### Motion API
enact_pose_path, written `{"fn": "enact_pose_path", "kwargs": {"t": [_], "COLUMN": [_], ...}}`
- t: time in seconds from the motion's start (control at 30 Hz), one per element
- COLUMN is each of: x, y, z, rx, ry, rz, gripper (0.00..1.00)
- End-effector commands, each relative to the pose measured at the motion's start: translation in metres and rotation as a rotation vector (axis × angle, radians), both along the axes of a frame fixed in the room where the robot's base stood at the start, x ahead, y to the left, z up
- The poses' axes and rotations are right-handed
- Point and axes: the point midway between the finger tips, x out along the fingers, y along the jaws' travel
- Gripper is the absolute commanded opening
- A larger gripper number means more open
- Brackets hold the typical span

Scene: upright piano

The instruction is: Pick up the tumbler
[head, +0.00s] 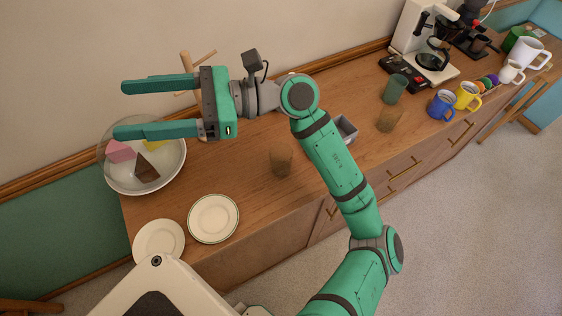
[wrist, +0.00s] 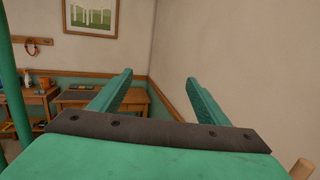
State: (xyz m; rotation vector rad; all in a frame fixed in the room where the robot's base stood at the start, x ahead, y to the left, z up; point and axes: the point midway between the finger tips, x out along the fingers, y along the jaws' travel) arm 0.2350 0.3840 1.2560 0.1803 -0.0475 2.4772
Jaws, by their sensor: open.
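Several tumbler-like cups stand on the wooden sideboard in the head view. A brown see-through tumbler (head: 281,161) stands upright near the middle, behind the plates. A second brown tumbler (head: 388,119) stands farther right, and a green tumbler (head: 394,89) stands behind it. I cannot tell which one the task names. My gripper (head: 121,110) is open and empty, raised above the left end of the sideboard and pointing left, away from all three. The wrist view shows its two spread fingers (wrist: 160,79) with nothing between them, and no tumbler.
A clear bowl (head: 180,169) with coloured pieces sits below my gripper. Two plates (head: 213,219) lie at the front left. A grey tin (head: 346,129) is partly behind my arm. A coffee maker (head: 425,45), blue mug (head: 441,106) and yellow mug (head: 467,96) stand right.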

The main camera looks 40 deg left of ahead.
Motion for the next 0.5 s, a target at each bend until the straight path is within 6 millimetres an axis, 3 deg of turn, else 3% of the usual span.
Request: {"fn": "enact_pose_path", "kwargs": {"t": [0.27, 0.5], "x": [0.009, 0.051], "y": [0.012, -0.001], "z": [-0.067, -0.124], "rx": [-0.178, -0.357], "ry": [-0.435, -0.790], "rz": [0.023, 0.059], "gripper": [0.69, 0.69]}}
